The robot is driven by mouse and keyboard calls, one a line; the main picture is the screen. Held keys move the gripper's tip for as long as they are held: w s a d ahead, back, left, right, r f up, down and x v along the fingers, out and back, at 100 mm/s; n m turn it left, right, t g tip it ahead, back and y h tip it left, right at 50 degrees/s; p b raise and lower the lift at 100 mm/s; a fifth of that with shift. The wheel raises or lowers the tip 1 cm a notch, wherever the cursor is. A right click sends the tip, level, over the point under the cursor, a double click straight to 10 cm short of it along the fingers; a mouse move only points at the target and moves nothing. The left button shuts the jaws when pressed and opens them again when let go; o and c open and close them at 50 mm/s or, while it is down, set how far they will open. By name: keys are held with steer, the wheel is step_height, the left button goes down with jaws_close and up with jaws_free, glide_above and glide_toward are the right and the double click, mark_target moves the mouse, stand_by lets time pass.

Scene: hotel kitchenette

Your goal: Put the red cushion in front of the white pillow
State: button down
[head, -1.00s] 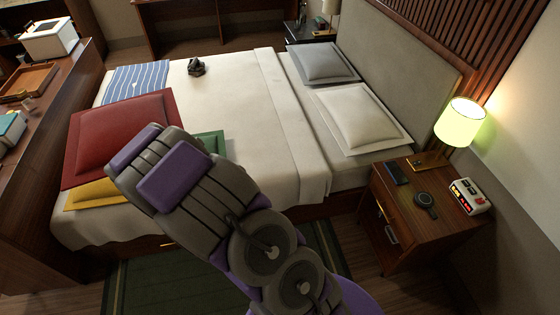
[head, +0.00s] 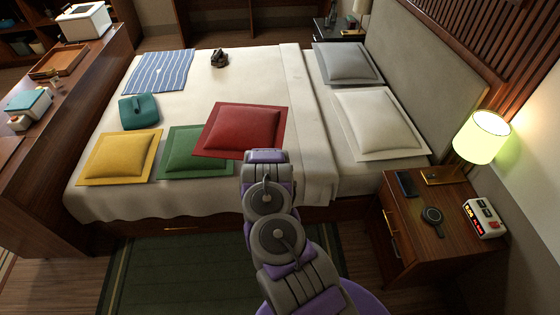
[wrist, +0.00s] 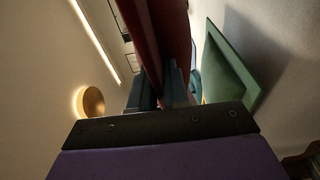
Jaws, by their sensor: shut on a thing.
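The red cushion (head: 240,129) is over the near half of the bed, overlapping the green cushion (head: 188,150) in the picture. My gripper (wrist: 160,90) is shut on the edge of the red cushion, which rises between its dark fingers in the wrist view (wrist: 165,35). In the head view my forearm hides the gripper. The white pillow (head: 378,120) lies at the near side of the headboard, to the right of the red cushion and apart from it. The green cushion also shows in the wrist view (wrist: 228,70).
A yellow cushion (head: 118,157), a teal item (head: 139,112), a striped cloth (head: 158,71) and a small dark object (head: 219,58) are on the bed. A grey pillow (head: 346,63) lies beyond the white one. A nightstand (head: 415,240) with a lamp (head: 481,137) stands right. Bare blanket lies around (head: 250,85).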

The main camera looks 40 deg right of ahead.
steer(key=s+d+f+m+h, duration=0.1)
steer(key=s+d+f+h, duration=0.1)
steer(key=s+d+f, duration=0.6)
step_height(320, 180, down, 8)
steer(key=d+g+b, duration=0.1)
steer(key=d+b, duration=0.1)
steer(key=b, duration=0.3)
steer(key=shift+w+d, duration=0.15)
steer(key=shift+d, duration=0.2)
steer(key=c, duration=1.4)
jaws_free()
steer(key=shift+d+f, duration=0.1)
steer(key=shift+f, duration=0.05)
steer(key=shift+c, duration=0.2)
steer(key=o, duration=0.3)
steer(key=shift+a, duration=0.2)
steer(key=shift+o, duration=0.2)
steer(key=shift+a+r, duration=0.2)
